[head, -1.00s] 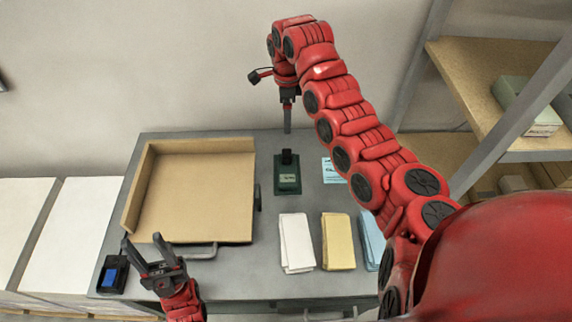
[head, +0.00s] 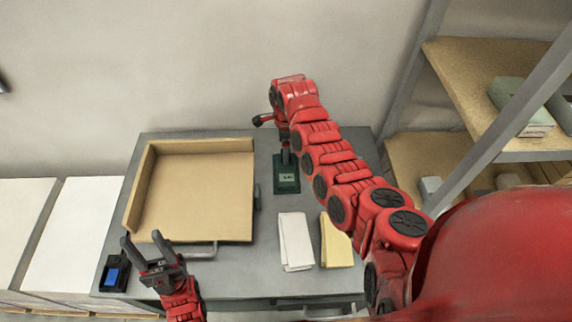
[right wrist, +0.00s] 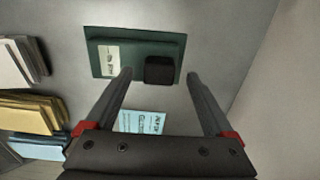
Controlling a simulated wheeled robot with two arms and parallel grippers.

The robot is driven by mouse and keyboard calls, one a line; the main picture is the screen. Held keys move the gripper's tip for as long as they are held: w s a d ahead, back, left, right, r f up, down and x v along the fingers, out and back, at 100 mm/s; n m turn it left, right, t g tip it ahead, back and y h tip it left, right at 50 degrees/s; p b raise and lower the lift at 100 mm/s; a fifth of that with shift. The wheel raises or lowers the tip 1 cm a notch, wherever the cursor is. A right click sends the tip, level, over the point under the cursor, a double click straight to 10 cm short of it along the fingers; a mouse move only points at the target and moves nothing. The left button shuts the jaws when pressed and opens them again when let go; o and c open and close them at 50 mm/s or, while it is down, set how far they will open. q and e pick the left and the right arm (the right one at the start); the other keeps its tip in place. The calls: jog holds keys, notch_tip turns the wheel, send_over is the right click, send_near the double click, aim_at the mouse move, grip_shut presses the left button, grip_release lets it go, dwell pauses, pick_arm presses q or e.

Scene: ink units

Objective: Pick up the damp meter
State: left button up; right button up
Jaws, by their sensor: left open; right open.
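A dark green base (right wrist: 108,38) with a pale label carries an upright black block (right wrist: 160,70); this looks like the damp meter, though I cannot read its label. In the head view the green base (head: 287,180) lies on the grey table, its upper part hidden by my right gripper. My right gripper (right wrist: 159,76) is open above it, the black block showing between its fingertips, with no visible contact. My left gripper (head: 146,239) is open and empty at the table's front left.
A tan tray (head: 200,200) stands left of the green base. White (head: 295,242) and yellow (head: 338,240) cloths lie in front. A black device with a blue top (head: 113,274) sits at the front left corner. A light blue card (right wrist: 142,121) lies near the base. Shelves (head: 470,70) rise at right.

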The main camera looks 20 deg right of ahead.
aim_at(286, 168)
jog(key=shift+f, duration=1.35)
grip_shut()
